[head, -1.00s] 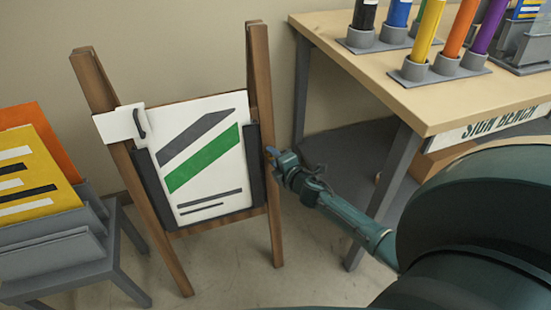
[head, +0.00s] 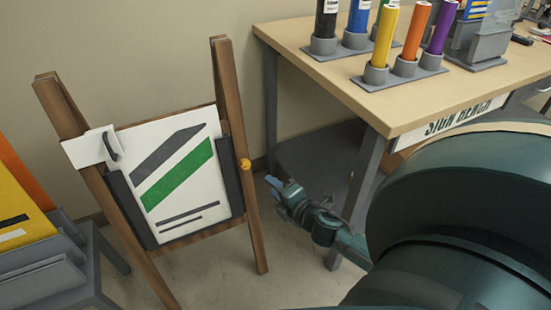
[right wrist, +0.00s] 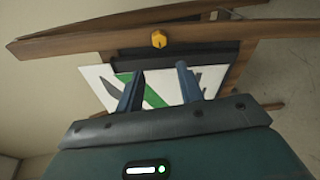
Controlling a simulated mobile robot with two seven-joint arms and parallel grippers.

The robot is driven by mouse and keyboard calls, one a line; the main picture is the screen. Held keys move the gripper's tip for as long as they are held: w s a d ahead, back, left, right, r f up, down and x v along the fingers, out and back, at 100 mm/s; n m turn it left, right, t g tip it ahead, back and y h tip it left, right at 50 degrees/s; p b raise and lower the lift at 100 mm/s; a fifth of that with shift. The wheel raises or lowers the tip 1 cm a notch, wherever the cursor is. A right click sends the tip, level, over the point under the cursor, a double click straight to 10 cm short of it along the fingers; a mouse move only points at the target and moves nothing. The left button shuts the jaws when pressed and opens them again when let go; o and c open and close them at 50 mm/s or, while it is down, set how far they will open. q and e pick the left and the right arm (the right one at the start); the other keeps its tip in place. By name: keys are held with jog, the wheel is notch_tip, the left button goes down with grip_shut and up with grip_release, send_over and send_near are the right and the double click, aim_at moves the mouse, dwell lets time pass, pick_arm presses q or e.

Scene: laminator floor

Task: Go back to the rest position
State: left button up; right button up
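My right gripper (head: 283,189) is in the head view, just right of the wooden easel (head: 235,120) and apart from it. In the right wrist view its two fingers (right wrist: 157,88) are spread with nothing between them. The easel bears a white sign (head: 180,175) with a dark grey and a green diagonal stripe. A yellow knob (head: 245,164) sits on the easel's right leg; it also shows in the right wrist view (right wrist: 159,39). My left gripper is in neither view.
A sign bench (head: 420,95) stands at the right, with coloured rolls in grey holders (head: 405,68) on top. A grey rack (head: 45,265) with yellow and orange boards (head: 22,215) is at the lower left. Bare floor shows between easel and bench.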

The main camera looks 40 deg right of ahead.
dwell(0.5)
